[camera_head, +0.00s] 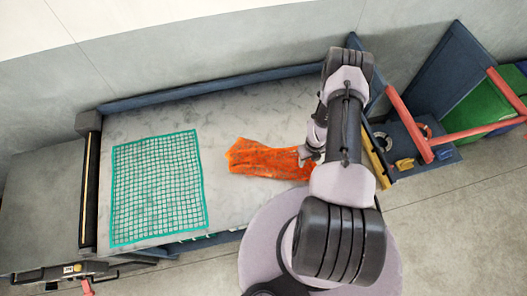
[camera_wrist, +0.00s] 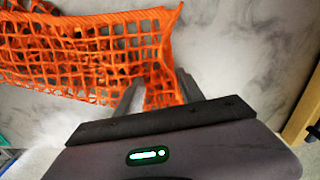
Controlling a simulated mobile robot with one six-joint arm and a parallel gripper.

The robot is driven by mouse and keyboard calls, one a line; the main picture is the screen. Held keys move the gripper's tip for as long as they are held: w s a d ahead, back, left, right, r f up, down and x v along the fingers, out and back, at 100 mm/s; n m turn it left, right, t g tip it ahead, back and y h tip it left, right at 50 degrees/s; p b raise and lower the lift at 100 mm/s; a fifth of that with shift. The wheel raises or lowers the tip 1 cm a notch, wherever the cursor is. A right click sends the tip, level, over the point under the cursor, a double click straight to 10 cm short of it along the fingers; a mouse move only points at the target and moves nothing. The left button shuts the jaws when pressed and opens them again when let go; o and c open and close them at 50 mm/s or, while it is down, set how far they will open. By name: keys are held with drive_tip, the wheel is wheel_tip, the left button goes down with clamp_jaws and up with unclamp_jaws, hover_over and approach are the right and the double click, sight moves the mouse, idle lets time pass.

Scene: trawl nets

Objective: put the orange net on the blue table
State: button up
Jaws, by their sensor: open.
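The orange net (camera_head: 262,158) lies crumpled on the grey marbled surface (camera_head: 240,110), right of its middle. In the wrist view the net (camera_wrist: 90,48) spreads across the top left. My gripper (camera_wrist: 160,90) is open above the net's near right end, and a strip of mesh shows between its two fingers. In the head view my arm covers most of the gripper (camera_head: 308,155) and the net's right end. A dark blue surface (camera_head: 440,153) with small items on it shows right of my arm; I cannot tell if it is the blue table.
A green net (camera_head: 157,187) lies flat on the left of the marbled surface. A blue raised edge (camera_head: 210,87) runs along its back. Red rails (camera_head: 410,122), a blue panel (camera_head: 437,75) and a yellow strip (camera_head: 377,160) stand on the right. Floor (camera_head: 470,215) is open at the lower right.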

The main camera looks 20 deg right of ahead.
drive_tip(key=s+d+r+p, duration=0.3)
drive_tip(key=r+p, duration=0.2)
drive_tip(key=r, duration=0.5)
drive_tip(key=shift+r, duration=0.15)
drive_tip(key=shift+s+f, duration=0.2)
drive_tip(key=shift+f, duration=0.1)
drive_tip(key=c, duration=0.4)
drive_tip(key=s+f, duration=0.2)
drive_tip(key=s, duration=0.1)
drive_tip(key=s+f, duration=0.1)
drive_tip(key=shift+s+a+f, duration=0.2)
drive_tip(key=shift+a+f, duration=0.15)
clamp_jaws()
drive_tip(key=shift+s+f, duration=0.15)
drive_tip(key=shift+f, duration=0.5)
drive_tip(key=shift+s+f, duration=0.15)
drive_tip(key=shift+f, duration=0.45)
drive_tip(key=shift+w+f, duration=0.2)
drive_tip(key=shift+f, duration=0.15)
drive_tip(key=shift+s, duration=0.1)
